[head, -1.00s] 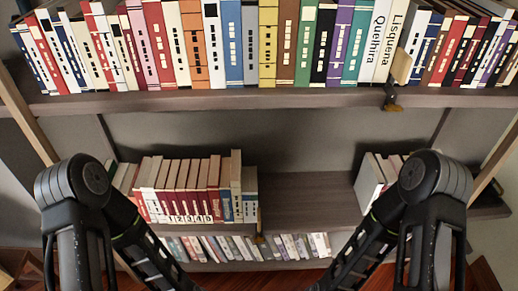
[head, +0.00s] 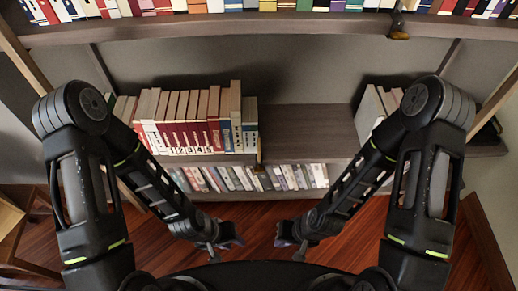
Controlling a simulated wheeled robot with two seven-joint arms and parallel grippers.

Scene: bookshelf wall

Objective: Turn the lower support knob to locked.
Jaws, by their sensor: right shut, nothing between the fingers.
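A small brass-coloured piece, which looks like the lower support knob (head: 260,158), sits at the front edge of the middle shelf, just right of a row of books. It is too small to tell which way it is turned. My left gripper (head: 232,238) is low in front of the shelves, below and left of the knob and apart from it; its fingers are too dark to read. My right gripper (head: 283,238) is at the same height, below and right of the knob, shut and empty.
A similar brass knob (head: 398,32) hangs under the upper shelf (head: 200,32). The middle shelf (head: 305,135) is bare between the left book row (head: 185,122) and a few books (head: 372,110) at right. Books fill the lowest shelf. A wooden stool (head: 12,215) stands at left.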

